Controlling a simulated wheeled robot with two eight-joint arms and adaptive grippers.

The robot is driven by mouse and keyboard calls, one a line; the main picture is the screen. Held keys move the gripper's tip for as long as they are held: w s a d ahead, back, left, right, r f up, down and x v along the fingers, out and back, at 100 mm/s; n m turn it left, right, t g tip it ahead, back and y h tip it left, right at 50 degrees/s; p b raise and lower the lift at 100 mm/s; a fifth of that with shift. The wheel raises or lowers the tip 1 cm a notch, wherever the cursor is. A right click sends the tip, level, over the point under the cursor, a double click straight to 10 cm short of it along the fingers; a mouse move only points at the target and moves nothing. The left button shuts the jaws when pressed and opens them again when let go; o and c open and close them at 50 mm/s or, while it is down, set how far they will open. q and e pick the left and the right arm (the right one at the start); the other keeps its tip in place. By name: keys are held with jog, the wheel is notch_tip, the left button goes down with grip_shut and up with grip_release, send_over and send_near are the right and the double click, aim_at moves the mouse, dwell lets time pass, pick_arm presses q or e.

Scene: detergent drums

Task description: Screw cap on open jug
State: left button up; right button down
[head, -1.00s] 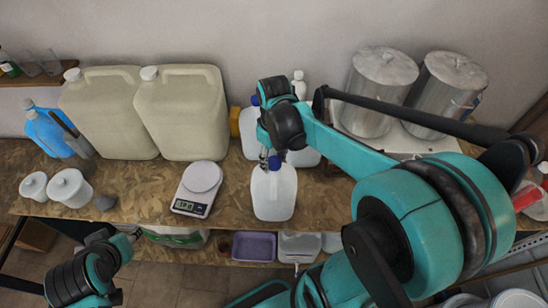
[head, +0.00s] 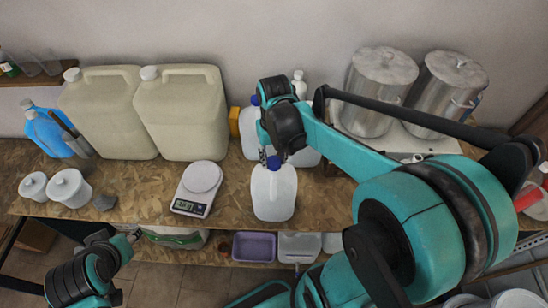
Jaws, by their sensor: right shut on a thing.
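The translucent white jug (head: 273,195) stands upright near the front edge of the wooden bench. A blue cap (head: 273,162) sits at the top of its neck; I cannot tell how far it is threaded. My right gripper (head: 268,156) reaches down from above and is shut on the blue cap, its fingers partly hidden behind my own arm. My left gripper (head: 133,237) is low at the left, in front of the bench edge and away from the jug; its fingers are too small to read.
A digital scale (head: 197,188) stands left of the jug. Metal drums (head: 380,90) are at the back right. White tubs (head: 69,188) are at the left.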

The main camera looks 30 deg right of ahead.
dwell(0.3)
jog(key=m, duration=0.5)
jog(key=shift+m, duration=0.4)
jog(key=m, duration=0.5)
jog(key=shift+m, duration=0.4)
jog(key=c, duration=1.2)
grip_release()
